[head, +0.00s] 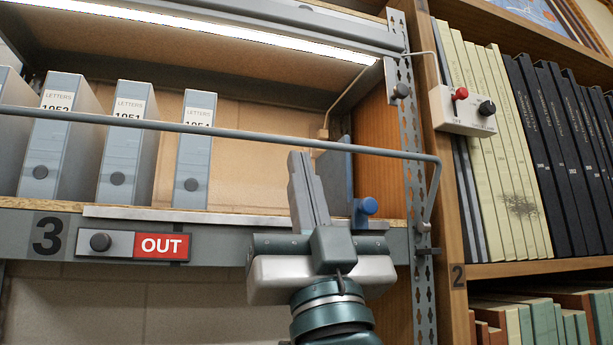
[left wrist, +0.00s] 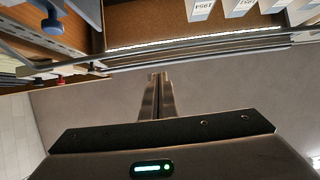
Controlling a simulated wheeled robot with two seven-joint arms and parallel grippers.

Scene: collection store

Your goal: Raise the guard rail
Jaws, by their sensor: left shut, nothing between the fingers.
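The guard rail (head: 220,131) is a thin grey bar across the front of the shelf bay, in front of the box files. At its right end it bends down (head: 433,195) to the slotted upright post. My left gripper (head: 299,155) is shut and empty, pointing up, with its fingertips just below the rail in the head view. I cannot tell whether they touch it. In the left wrist view the shut fingers (left wrist: 158,76) point at a long thin bar under the lit strip. My right gripper is not in view.
Grey box files (head: 124,150) stand on the shelf. A blue knob (head: 369,206) sits right of my gripper. The shelf edge has a red OUT sign (head: 161,246). A white switch box (head: 463,110) with red and black knobs is at right, before a bookcase.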

